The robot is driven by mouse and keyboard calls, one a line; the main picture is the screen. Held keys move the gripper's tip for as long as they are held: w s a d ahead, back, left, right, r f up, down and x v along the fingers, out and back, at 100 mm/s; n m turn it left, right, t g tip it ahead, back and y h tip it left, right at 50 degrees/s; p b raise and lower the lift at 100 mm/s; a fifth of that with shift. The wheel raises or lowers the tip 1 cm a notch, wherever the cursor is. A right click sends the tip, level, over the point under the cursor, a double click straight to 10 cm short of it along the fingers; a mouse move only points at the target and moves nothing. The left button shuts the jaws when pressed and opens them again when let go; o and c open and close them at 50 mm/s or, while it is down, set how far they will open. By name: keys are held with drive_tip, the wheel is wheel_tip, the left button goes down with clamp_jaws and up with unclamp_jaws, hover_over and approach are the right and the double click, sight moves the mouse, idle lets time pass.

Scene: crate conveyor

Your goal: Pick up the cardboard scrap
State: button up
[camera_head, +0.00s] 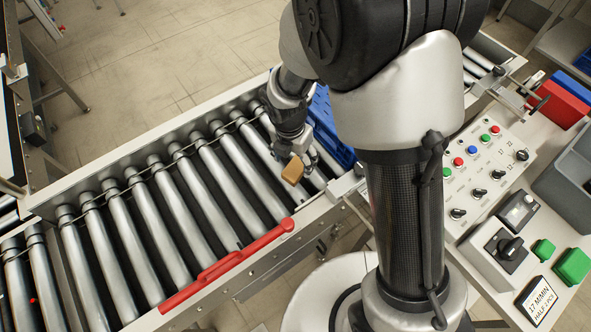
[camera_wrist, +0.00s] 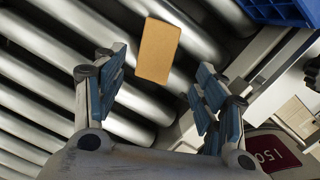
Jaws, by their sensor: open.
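The cardboard scrap (camera_head: 293,171) is a small tan rectangular piece at the rollers near the conveyor's front rail. In the wrist view the scrap (camera_wrist: 158,51) appears flat-faced, just beyond the fingertips and between their lines. My gripper (camera_head: 299,158) is over the conveyor beside the scrap, pointing down. In the wrist view my gripper (camera_wrist: 160,75) has its blue-padded fingers spread wide with nothing between them. I cannot tell the exact gap between fingertips and scrap.
A blue crate (camera_head: 330,125) stands on the conveyor right behind my gripper; its corner shows in the wrist view (camera_wrist: 280,10). A red bar (camera_head: 228,266) lies along the front rail. A control panel (camera_head: 480,180) is at the right. The rollers (camera_head: 130,235) to the left are clear.

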sight(295, 168)
drive_tip(key=f, duration=0.2)
drive_tip(key=f+b, duration=0.1)
drive_tip(key=f, duration=0.1)
drive_tip(key=w+f+b, duration=0.1)
drive_tip(key=f, duration=0.1)
drive_tip(key=shift+f, duration=0.2)
drive_tip(key=shift+r, duration=0.1)
drive_tip(key=c, duration=0.9)
